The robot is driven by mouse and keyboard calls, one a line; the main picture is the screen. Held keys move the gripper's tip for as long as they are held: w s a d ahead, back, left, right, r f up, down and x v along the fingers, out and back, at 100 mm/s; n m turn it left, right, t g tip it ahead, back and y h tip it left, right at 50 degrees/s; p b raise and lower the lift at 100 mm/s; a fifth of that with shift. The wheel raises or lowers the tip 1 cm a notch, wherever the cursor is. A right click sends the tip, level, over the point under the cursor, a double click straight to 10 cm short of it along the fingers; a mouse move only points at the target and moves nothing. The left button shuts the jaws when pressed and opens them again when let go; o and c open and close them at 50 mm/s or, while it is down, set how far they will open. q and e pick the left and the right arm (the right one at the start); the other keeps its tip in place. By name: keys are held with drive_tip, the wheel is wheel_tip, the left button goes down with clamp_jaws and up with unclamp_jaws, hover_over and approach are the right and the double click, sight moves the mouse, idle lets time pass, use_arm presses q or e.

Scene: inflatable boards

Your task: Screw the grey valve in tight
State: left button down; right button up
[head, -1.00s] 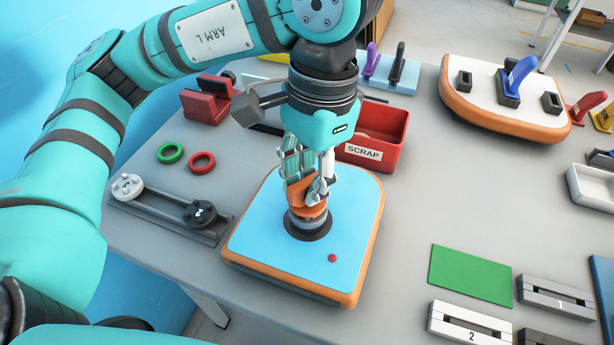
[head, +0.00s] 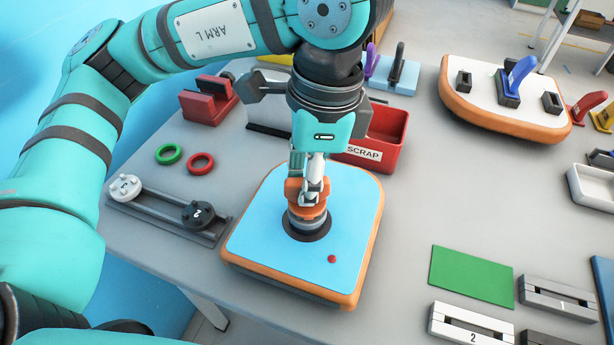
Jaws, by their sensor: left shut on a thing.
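The grey valve (head: 307,219) stands upright in the dark round seat of the blue-topped board (head: 270,245), which has an orange edge and a red dot at its front right. My left gripper (head: 307,203) points straight down over the valve and is shut on it. Orange parts at the fingertips surround the valve's top and hide it. Only the valve's lower grey rings show, so I cannot tell how deep its threads sit. My right gripper is not in view.
A red SCRAP bin (head: 385,140) stands close behind the board. A rail with white and black knobbed caps (head: 165,208) lies to the left, near green and red rings (head: 201,163). A green mat (head: 472,275) lies to the right. Bare table separates it from the board.

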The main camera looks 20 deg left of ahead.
use_arm(q)
drive_tip(key=shift+m, duration=1.7)
drive_tip(key=c, duration=1.2)
unclamp_jaws()
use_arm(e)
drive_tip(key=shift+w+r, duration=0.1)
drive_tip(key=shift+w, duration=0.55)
use_arm(q)
wheel_tip(320, 180, up, 3)
drive_tip(key=shift+r+p, duration=0.1)
drive_tip(key=shift+p, duration=1.05)
drive_tip(key=shift+r+p, duration=0.8)
drive_tip(key=shift+r, duration=0.15)
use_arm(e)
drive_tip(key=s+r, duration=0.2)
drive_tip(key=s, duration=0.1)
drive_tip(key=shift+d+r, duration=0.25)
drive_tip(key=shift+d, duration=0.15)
